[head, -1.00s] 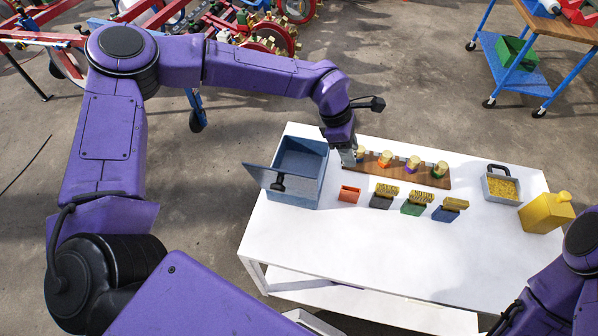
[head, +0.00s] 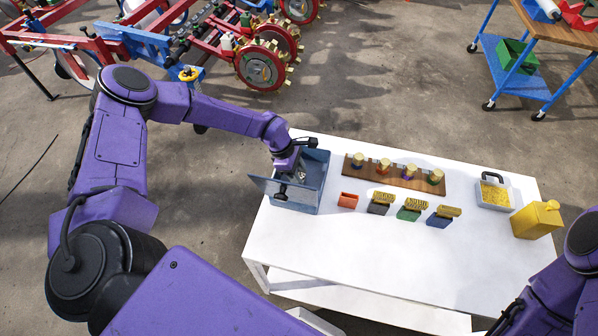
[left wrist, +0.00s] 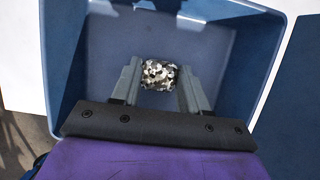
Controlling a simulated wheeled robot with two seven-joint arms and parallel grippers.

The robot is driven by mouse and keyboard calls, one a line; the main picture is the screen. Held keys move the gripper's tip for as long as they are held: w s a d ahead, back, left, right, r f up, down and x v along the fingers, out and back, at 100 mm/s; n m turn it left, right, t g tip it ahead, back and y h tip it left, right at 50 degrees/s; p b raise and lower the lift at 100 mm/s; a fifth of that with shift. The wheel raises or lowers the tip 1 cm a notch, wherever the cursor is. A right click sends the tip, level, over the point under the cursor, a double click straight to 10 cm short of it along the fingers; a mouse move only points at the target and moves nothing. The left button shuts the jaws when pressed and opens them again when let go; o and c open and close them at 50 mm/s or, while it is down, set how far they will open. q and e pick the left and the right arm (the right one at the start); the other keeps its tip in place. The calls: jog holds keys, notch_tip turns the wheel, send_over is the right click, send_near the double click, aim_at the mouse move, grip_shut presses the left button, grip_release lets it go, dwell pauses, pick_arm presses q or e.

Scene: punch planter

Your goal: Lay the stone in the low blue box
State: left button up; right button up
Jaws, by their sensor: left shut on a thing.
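The low blue box (head: 322,182) stands open at the left end of the white table, with a grey-blue flap at its near left side. My left gripper (head: 299,172) reaches over and into the box opening. In the left wrist view my left gripper (left wrist: 160,82) is shut on the stone (left wrist: 160,74), a speckled black, grey and cream lump. Around it show the blue walls of the box (left wrist: 62,60) and its floor. Whether the stone touches the floor I cannot tell. My right arm shows at the lower right edge; its gripper is out of view.
A grey tray (head: 494,194) and a yellow can (head: 536,220) stand farther right. The table's (head: 380,265) near part is bare.

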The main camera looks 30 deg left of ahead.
pick_arm(q)
jog(key=shift+f, duration=0.1)
jog(key=shift+f, duration=0.1)
jog(key=o, duration=1.1)
jog(key=v, duration=1.2)
jog(key=shift+r+b, duration=0.2)
jog(key=shift+b, duration=0.2)
